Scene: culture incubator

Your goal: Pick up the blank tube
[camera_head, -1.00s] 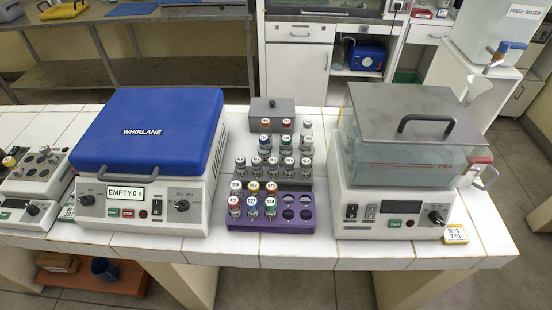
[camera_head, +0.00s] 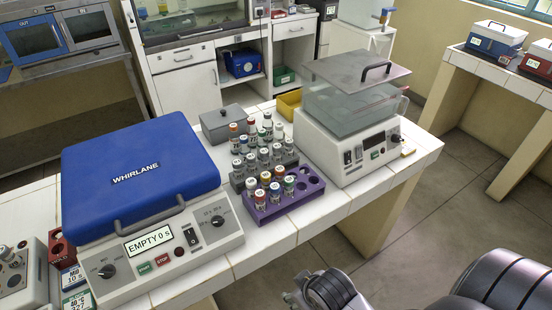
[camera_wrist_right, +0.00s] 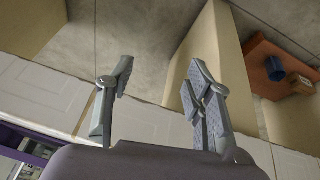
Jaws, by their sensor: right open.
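Several capped tubes (camera_head: 262,158) stand upright in a grey stepped rack (camera_head: 238,183) on the white bench. More tubes with red, yellow, blue and green caps stand in a purple rack (camera_head: 313,181) in front of it. The cap writing is too small to tell which tube is the blank. My right gripper (camera_wrist_right: 160,76) is open and empty in the wrist view, with the bench edge and floor behind it. In the head view my right arm is at the lower right, in front of the bench and apart from the racks. My left gripper is not in view.
A blue-lidded Whirlane centrifuge (camera_head: 140,172) stands left of the racks. A lidded clear water bath (camera_head: 350,105) stands to their right. A grey box (camera_head: 220,123) and a yellow tray (camera_head: 289,103) are behind. The floor right of the bench is clear.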

